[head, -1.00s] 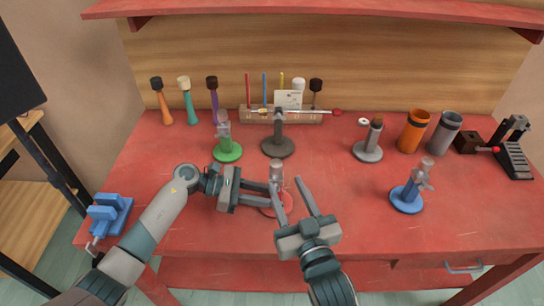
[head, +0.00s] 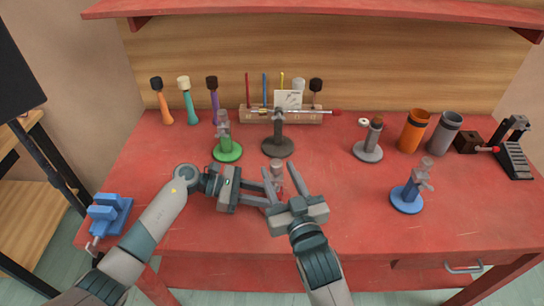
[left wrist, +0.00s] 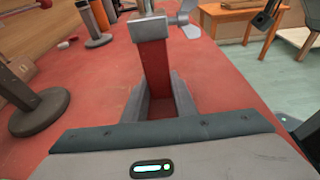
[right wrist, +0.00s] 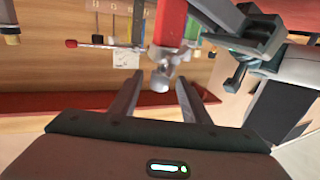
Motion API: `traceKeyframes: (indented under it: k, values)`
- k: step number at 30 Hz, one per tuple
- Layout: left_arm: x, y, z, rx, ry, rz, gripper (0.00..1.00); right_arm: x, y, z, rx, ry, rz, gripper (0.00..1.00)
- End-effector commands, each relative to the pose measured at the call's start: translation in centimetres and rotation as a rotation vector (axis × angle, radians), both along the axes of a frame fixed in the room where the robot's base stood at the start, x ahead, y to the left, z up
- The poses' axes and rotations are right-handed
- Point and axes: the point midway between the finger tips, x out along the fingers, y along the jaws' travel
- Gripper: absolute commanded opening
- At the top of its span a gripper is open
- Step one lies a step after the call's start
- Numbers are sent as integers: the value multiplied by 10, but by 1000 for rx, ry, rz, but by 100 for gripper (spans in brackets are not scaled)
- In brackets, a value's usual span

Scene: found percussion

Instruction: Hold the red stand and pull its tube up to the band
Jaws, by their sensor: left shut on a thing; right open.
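The red stand shows in the head view as a grey upper part (head: 277,168) with its base mostly hidden behind my grippers. In the left wrist view its red post (left wrist: 155,70) stands between the fingers of my left gripper (head: 271,191), which is shut on it. A grey collar (left wrist: 150,28) with a wing screw (left wrist: 184,20) tops the post; only a little of the tube (left wrist: 148,5) shows above. My right gripper (right wrist: 160,82) is open. In its view the fingers point toward the stand's grey top (right wrist: 160,78). I cannot make out a band.
A green stand (head: 228,152) and a dark stand (head: 278,147) carrying a rod are behind. A blue stand (head: 407,200), a grey stand (head: 368,152) and two cups are to the right. A blue vise (head: 109,215) sits at the left edge. The table's front right is clear.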

Motion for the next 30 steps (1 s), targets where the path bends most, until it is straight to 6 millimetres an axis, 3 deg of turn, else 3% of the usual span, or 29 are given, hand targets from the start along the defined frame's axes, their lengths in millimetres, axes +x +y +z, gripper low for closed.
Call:
traceKeyframes:
  k: [6, 12, 25, 30]
  values:
    - [0, 0, -1, 2, 1, -1, 12, 35, 11, 1, 1, -1, 0, 42]
    - [0, 0, -1, 2, 1, 0, 12, 55, 18, 0, 1, 0, 0, 42]
    - [0, 0, -1, 2, 1, 0, 12, 61, 20, 0, 1, 0, 0, 42]
    - [0, 0, -1, 2, 1, 0, 12, 61, 20, 0, 1, 0, 0, 2]
